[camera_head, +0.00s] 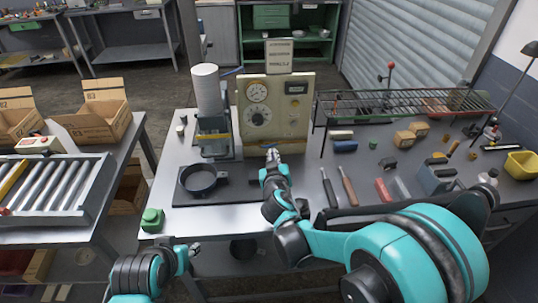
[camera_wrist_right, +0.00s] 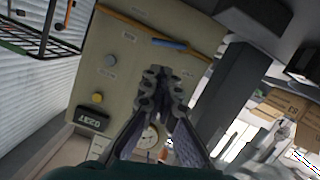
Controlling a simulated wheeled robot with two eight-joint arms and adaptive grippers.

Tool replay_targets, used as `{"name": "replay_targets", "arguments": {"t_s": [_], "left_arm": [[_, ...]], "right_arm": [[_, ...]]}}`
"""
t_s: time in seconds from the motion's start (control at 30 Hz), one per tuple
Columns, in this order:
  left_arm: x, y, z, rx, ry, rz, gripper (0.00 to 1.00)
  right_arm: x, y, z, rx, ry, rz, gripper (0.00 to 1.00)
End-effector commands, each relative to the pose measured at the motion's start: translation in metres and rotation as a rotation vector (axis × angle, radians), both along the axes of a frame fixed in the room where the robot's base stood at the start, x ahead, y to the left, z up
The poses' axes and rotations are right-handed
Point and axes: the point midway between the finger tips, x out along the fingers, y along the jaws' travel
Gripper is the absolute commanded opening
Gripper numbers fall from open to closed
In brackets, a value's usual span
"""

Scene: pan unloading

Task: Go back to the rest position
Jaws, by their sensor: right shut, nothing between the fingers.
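My right gripper (camera_head: 272,153) reaches over the bench to just in front of the beige control box (camera_head: 290,112). Its fingers are shut and empty. In the right wrist view the closed fingertips (camera_wrist_right: 162,80) point at the box's face (camera_wrist_right: 125,60), with knobs and a gauge around them; I cannot tell whether they touch it. My left gripper (camera_head: 190,250) is low, in front of the bench's front edge; its fingers are too small to read. A black round pan (camera_head: 200,179) stands on a dark plate (camera_head: 240,193) left of my right gripper, apart from it.
A machine with a white cylinder (camera_head: 207,90) stands behind the pan. A wire rack (camera_head: 400,103) and several tools lie to the right. A green button box (camera_head: 152,220) sits at the bench's front left corner. A roller conveyor (camera_head: 50,185) is further left.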

Motion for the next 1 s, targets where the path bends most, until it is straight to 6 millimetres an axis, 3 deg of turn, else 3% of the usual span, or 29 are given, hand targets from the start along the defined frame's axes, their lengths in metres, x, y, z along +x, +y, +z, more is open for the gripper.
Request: {"name": "replay_targets", "arguments": {"t_s": [0.57,0.67,0.77,0.87,1.0], "left_arm": [[0.0,0.0,0.002,0.0,0.0,0.0,0.4],[0.0,0.0,0.002,0.0,0.0,0.0,0.4],[0.0,0.0,0.002,0.0,0.0,0.0,0.4],[0.0,0.0,0.002,0.0,0.0,0.0,0.4],[0.0,0.0,0.002,0.0,0.0,0.0,0.4]], "right_arm": [[-0.002,-0.003,0.003,0.0,0.001,0.0,0.0],[-0.007,-0.011,0.005,0.002,0.016,-0.014,0.0],[-0.021,-0.032,0.011,0.011,0.065,-0.054,0.0],[-0.05,-0.063,0.016,0.026,0.15,-0.107,0.0],[-0.106,-0.099,0.013,0.06,0.301,-0.163,0.0]]}}
